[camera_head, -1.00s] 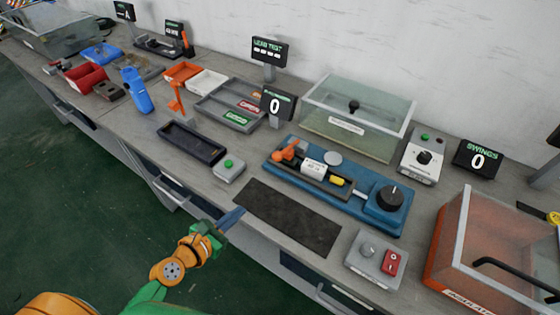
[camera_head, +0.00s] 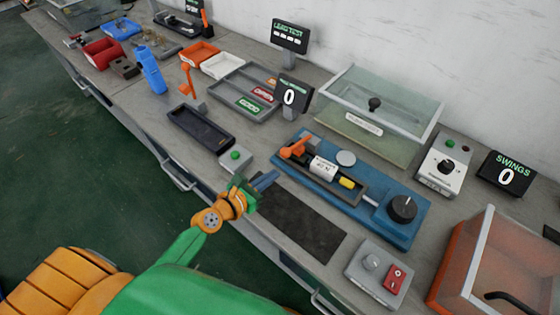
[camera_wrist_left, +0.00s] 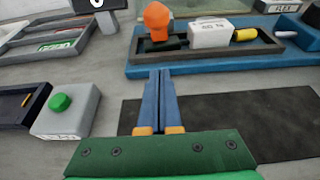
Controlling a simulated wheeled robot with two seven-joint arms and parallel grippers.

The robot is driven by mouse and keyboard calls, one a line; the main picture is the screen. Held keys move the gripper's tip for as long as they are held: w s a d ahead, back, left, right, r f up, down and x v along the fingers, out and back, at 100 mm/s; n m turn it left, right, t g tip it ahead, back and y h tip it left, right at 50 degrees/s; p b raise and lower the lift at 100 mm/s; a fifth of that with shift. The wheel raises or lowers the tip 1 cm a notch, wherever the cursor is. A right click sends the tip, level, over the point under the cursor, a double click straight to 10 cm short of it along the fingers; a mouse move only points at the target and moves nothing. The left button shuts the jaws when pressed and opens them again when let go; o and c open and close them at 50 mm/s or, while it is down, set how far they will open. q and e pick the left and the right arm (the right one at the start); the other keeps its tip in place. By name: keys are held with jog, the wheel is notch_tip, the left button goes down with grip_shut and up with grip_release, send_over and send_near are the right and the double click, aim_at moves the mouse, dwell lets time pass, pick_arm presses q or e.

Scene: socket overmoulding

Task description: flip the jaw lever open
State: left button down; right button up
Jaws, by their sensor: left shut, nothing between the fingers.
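The jaw lever, an orange lever with a round knob (camera_head: 297,147), sits at the left end of the blue fixture (camera_head: 395,233). In the left wrist view the orange knob (camera_wrist_left: 158,20) is straight ahead, beyond my fingertips. A white labelled block (camera_head: 323,168) and a yellow piece (camera_head: 347,183) lie in the fixture's dark tray beside the lever. My left gripper (camera_head: 267,180) is shut and empty, over the bench's front edge near the dark mat, short of the fixture. Its blue fingers (camera_wrist_left: 160,74) lie together in the wrist view. My right gripper is not in view.
A grey box with a green button (camera_head: 235,157) stands left of my gripper. A dark mat (camera_head: 297,225) lies in front of the fixture. A switch box with a red switch (camera_head: 379,272) stands to the right, and a clear-lidded bin (camera_head: 375,120) stands behind.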

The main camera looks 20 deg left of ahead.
aim_at(298, 145)
pick_arm(q)
jog(key=x, duration=0.4)
jog(key=shift+s+f+b, duration=0.1)
jog(key=shift+b, duration=0.3)
notch_tip(298, 145, up, 3)
jog(key=p, duration=0.3)
jog(key=shift+r+p, duration=0.5)
jog(key=shift+r, duration=0.15)
jog(key=shift+f, duration=0.1)
